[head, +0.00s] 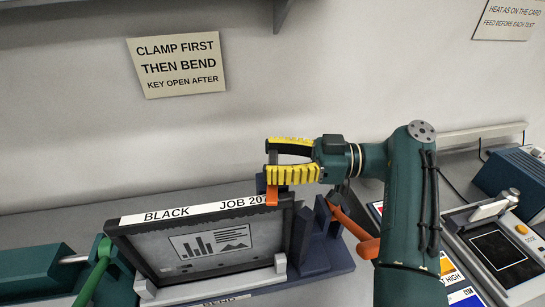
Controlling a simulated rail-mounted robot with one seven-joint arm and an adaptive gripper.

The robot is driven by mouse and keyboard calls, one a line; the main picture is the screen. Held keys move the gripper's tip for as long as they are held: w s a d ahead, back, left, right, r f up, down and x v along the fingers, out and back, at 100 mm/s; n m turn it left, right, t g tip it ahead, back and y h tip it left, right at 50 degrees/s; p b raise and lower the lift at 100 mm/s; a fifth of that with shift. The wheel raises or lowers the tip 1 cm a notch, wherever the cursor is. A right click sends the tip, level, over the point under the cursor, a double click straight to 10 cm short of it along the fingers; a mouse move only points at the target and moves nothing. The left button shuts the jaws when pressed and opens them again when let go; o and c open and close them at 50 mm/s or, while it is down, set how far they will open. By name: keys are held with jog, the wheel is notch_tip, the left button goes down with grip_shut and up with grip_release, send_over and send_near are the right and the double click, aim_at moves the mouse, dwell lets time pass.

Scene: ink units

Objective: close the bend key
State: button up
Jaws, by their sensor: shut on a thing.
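My gripper (268,160) reaches in from the right with its yellow fingers pointing left, above the right end of the dark framed plate (215,250). It is shut on an upright orange piece (272,195), which shows below the lower finger at the plate's top edge. This piece looks like the bend key, though its upper part is hidden by the fingers. The plate stands tilted and bears a white strip (165,215) reading "BLACK" and "JOB 20…", with the last digits cut off. An orange lever (350,224) slants beside a dark blue bracket (320,250), partly behind my arm.
A green lever (93,275) and green block (35,272) stand at the left. A device with a dark screen (498,250) and printed cards (460,290) lie at the right. The wall sign (177,65) reads "CLAMP FIRST THEN BEND KEY OPEN AFTER". A shelf edge (283,12) hangs above.

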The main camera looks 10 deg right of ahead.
jog(key=o, duration=1.3)
